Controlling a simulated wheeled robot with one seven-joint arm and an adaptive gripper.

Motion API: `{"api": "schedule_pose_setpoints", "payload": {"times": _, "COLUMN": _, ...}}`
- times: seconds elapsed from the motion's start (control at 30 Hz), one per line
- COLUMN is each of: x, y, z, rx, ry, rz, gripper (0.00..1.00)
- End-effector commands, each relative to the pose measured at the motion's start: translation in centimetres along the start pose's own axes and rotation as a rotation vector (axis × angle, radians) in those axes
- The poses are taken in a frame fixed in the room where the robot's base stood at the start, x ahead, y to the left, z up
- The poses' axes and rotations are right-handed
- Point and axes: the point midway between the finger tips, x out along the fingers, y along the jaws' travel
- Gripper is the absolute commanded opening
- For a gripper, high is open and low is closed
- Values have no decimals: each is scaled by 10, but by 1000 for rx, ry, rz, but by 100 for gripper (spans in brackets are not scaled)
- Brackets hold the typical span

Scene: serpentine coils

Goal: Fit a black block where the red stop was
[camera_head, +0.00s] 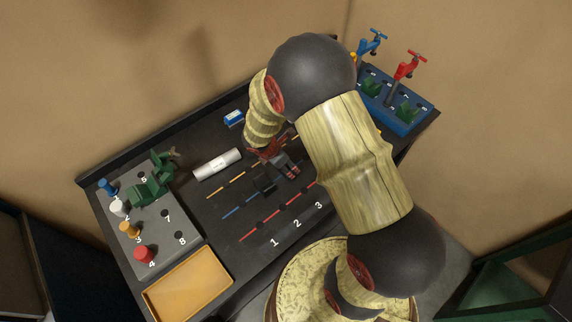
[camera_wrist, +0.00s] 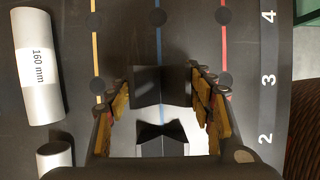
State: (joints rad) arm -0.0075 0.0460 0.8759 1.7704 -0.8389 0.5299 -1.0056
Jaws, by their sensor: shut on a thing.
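My gripper (camera_wrist: 150,95) is shut on a black block (camera_wrist: 160,87) whose top has a bow-tie shape in the wrist view. The yellowish fingers stand on either side of it. A red stop (camera_head: 144,254) stands by number 4 on the grey panel (camera_head: 160,240) at the left. The black board (camera_head: 225,235) has yellow, blue and red lines with dark round spots; the blue line's spots near the block are partly hidden.
A white tube marked 160 mm (camera_wrist: 38,65) lies left of the lines. Blue (camera_head: 107,187), white (camera_head: 118,207) and orange (camera_head: 129,229) stops and a green clamp (camera_head: 152,183) stand on the panel. An orange tray (camera_head: 188,285) is in front. A blue rack (camera_head: 405,125) is at right.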

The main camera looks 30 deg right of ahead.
Motion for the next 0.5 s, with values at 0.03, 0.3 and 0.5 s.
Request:
{"api": "schedule_pose_setpoints", "payload": {"times": 0.03, "x": 1, "y": 1, "z": 0, "rx": 0, "ry": 0, "rz": 1, "gripper": 3}}
{"api": "schedule_pose_setpoints", "payload": {"times": 0.3, "x": 8, "y": 0, "z": -3, "rx": 0, "ry": -1, "rz": 1, "gripper": 3}}
{"api": "schedule_pose_setpoints", "payload": {"times": 0.5, "x": 12, "y": 0, "z": -5, "rx": 0, "ry": -1, "rz": 1, "gripper": 3}}
